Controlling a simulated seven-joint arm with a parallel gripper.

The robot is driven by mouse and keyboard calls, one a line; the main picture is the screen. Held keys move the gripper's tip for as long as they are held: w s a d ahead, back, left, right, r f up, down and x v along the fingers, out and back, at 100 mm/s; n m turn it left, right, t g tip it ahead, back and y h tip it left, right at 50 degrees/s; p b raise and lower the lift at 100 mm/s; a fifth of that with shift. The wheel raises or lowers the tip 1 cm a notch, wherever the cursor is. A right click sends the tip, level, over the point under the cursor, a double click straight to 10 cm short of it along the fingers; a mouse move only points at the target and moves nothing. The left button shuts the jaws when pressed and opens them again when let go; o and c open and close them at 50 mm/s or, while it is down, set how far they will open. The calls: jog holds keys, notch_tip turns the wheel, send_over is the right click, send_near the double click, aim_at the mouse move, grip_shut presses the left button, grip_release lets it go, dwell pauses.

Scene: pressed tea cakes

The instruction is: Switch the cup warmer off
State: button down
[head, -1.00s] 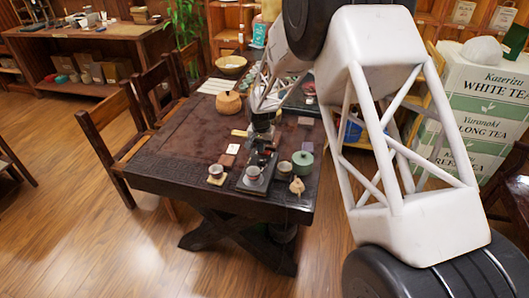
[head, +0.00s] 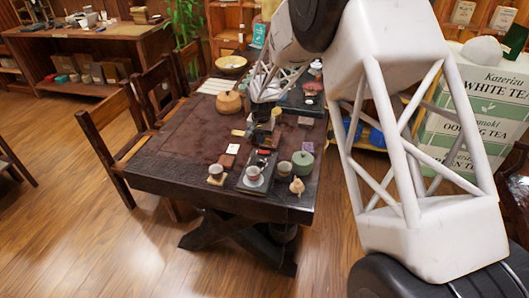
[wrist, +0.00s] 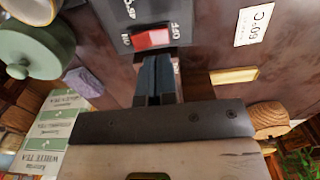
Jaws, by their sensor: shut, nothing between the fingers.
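The cup warmer (head: 248,185) is a dark slab near the front edge of the table, with a cup (head: 254,174) on its plate. Its red rocker switch (head: 264,153) is at the end toward my gripper. In the wrist view the switch (wrist: 152,38) shows close up, with an OFF label to its right. I cannot tell which side of the rocker is pressed down. My gripper (wrist: 158,62) is shut and empty, its fingertips just short of the switch in the picture. In the head view my gripper (head: 262,137) is behind the switch, apparently clear of it.
A clay figure (head: 297,186) is near the front corner. A cup on a coaster (head: 216,174) stands left. A 60 °C card (wrist: 254,24) lies nearby. The table's left part is clear.

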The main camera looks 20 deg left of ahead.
aim_at(263, 152)
jog(key=shift+r, duration=1.3)
jog(key=shift+d+r, duration=0.1)
jog(key=s+d+r+t, duration=0.1)
jog(key=s+d+r, duration=0.7)
jog(key=d+r, duration=0.35)
jog(key=s+d+r, duration=0.8)
jog(key=d+r, duration=0.2)
jog(key=d, duration=0.3)
jog(key=s+d+r, duration=0.1)
jog(key=s+d, duration=0.4)
jog(key=s, duration=0.5)
jog(key=s+d+t, duration=0.1)
jog(key=s+d, duration=0.5)
jog(key=s, duration=0.4)
jog(key=s+d+r, duration=0.1)
jog(key=s+d, duration=0.5)
jog(key=s, duration=0.5)
jog(key=shift+r+t, duration=0.3)
